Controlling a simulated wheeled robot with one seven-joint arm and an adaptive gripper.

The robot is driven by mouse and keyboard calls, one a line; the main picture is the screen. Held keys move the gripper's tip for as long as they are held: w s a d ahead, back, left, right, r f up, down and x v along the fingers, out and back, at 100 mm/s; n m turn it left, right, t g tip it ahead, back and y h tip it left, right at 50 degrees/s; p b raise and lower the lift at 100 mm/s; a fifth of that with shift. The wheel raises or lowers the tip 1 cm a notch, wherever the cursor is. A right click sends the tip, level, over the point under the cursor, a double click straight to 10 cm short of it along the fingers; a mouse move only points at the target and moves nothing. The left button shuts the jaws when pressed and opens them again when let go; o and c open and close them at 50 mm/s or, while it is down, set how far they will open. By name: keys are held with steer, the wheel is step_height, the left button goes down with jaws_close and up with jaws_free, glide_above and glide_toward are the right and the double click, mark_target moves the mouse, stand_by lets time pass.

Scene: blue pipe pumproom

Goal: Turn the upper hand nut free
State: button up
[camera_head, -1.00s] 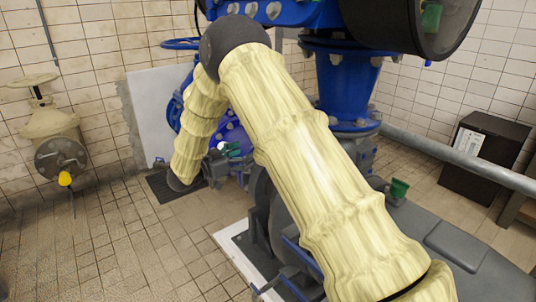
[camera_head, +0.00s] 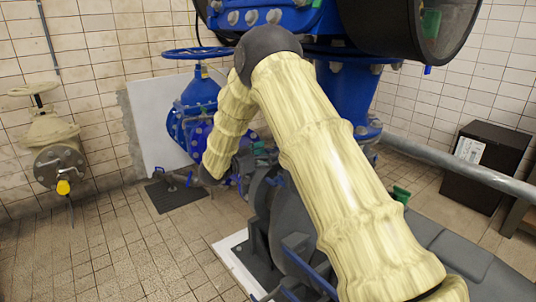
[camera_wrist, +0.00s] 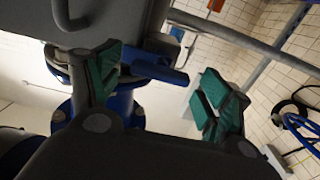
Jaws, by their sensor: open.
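A blue bar-shaped handle (camera_wrist: 158,71), which looks like the upper hand nut, sticks out below a dark grey housing in the wrist view. My gripper (camera_wrist: 165,88) is open, with one green-padded finger to the left of the blue bar and the other to its right. The bar's left end is close to the left finger; I cannot tell whether they touch. A clear gap lies between the bar and the right finger.
A blue valve with a handwheel (camera_head: 198,53) stands behind my arm. A grey pipe (camera_head: 460,168) runs along the right, before a dark cabinet (camera_head: 485,165). A cream valve (camera_head: 45,130) is on the left wall. The tiled floor (camera_head: 120,245) at left is clear.

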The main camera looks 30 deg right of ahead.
steer(key=c, duration=1)
